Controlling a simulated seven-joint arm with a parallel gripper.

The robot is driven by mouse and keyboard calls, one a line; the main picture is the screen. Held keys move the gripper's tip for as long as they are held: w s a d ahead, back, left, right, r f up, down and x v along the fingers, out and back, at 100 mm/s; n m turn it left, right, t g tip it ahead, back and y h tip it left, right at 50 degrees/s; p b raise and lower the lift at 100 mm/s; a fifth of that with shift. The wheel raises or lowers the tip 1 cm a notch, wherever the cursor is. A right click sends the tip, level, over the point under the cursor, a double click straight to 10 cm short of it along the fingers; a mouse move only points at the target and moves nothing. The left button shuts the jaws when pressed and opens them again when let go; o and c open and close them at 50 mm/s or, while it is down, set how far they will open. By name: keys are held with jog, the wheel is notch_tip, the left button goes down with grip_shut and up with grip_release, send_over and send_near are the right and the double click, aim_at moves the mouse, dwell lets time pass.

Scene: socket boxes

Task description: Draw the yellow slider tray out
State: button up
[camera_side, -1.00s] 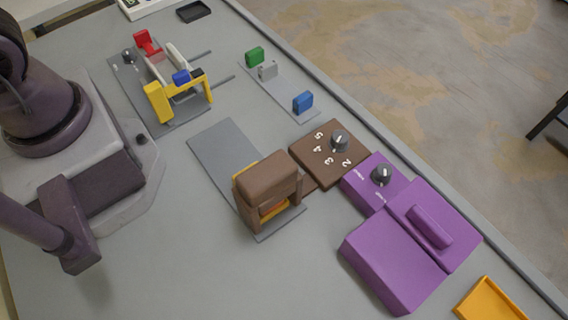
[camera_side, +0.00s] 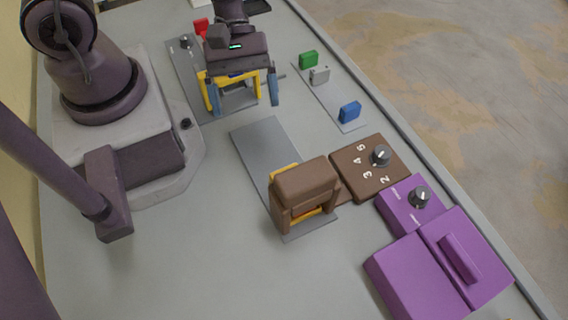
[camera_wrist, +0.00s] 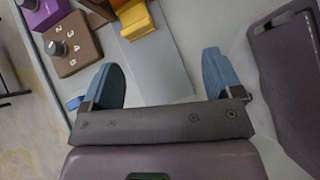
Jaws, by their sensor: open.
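A yellow tray (camera_side: 282,170) shows as a thin edge at the brown housing (camera_side: 305,186), which covers most of it. The housing stands at one end of a grey base plate (camera_side: 255,140). In the wrist view, a yellow part (camera_wrist: 136,20) shows at the top, beyond the bare grey plate (camera_wrist: 158,72). My gripper (camera_side: 244,101) is open, its two blue fingers apart and pointing down, over the area of the yellow frame (camera_side: 208,92). In the wrist view, nothing lies between the fingers (camera_wrist: 163,82). The gripper is apart from the brown housing.
A brown dial box (camera_side: 368,168) touches or nearly touches the housing's right side. Purple boxes (camera_side: 410,275) stand at lower right. Green (camera_side: 308,60), grey (camera_side: 319,76) and blue (camera_side: 349,111) blocks stand on a strip. The table left of the housing is clear.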

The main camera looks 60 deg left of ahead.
jog(key=d+f+n, duration=0.1)
jog(key=d+f, duration=0.2)
jog(key=w+d+f+n+t, duration=0.1)
jog(key=d+f, duration=0.2)
jog(key=w+d+f+n+t, duration=0.1)
jog(key=d+f, duration=0.2)
jog(key=f, duration=0.1)
jog(key=shift+w+d, duration=0.2)
jog(key=c, duration=1.3)
jog(key=a, duration=0.7)
jog(key=shift+a, duration=0.35)
jog(key=o, duration=1.3)
